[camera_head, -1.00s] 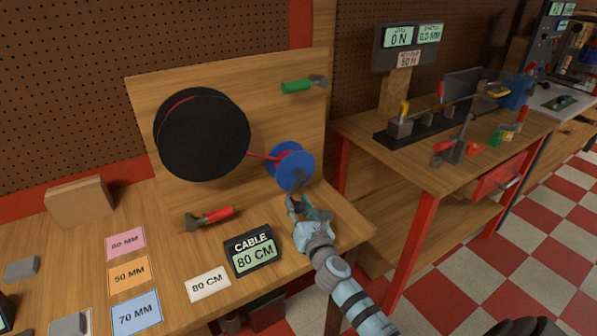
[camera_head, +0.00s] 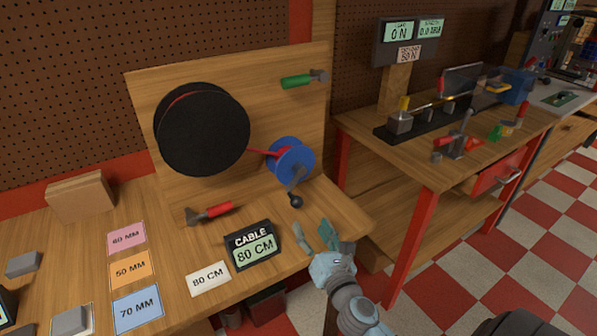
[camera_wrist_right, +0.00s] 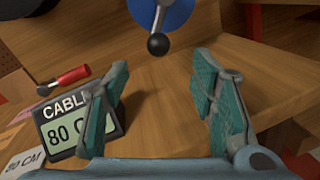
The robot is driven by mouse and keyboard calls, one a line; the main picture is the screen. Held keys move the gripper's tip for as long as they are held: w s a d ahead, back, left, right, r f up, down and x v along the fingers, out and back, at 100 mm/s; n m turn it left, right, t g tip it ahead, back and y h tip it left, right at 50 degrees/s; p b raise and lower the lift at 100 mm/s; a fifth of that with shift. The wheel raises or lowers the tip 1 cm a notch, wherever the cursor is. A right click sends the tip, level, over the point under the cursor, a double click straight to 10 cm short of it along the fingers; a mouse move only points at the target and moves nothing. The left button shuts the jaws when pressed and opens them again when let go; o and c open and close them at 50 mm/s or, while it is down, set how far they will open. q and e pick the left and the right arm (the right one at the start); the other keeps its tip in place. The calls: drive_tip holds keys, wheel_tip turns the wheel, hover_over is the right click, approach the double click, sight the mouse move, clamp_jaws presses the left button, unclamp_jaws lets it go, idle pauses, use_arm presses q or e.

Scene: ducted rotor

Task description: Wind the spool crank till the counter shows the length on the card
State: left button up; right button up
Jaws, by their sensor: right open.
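The blue spool (camera_head: 291,160) is mounted on the upright wooden board, with a red cable running to it from the large black reel (camera_head: 202,130). Its crank ends in a dark round knob (camera_head: 296,201) that hangs down below the spool; the knob also shows in the right wrist view (camera_wrist_right: 159,44). The counter (camera_head: 253,246) reads CABLE 80 CM. The white card (camera_head: 208,278) beside it reads 80 CM. My right gripper (camera_head: 315,236) is open and empty, in front of and below the knob, apart from it. My left gripper is not in view.
A red-handled tool (camera_head: 210,213) lies left of the counter. A green-handled tool (camera_head: 304,79) is on the board. Pink, orange and blue cards (camera_head: 137,310) and grey blocks lie at left. A second bench (camera_head: 440,170) stands right, beyond a gap.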

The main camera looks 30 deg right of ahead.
drive_tip(key=shift+s+a, duration=0.1)
drive_tip(key=shift+s, duration=0.35)
drive_tip(key=v, duration=0.2)
drive_tip(key=d+b+v, duration=0.1)
drive_tip(key=v, duration=0.2)
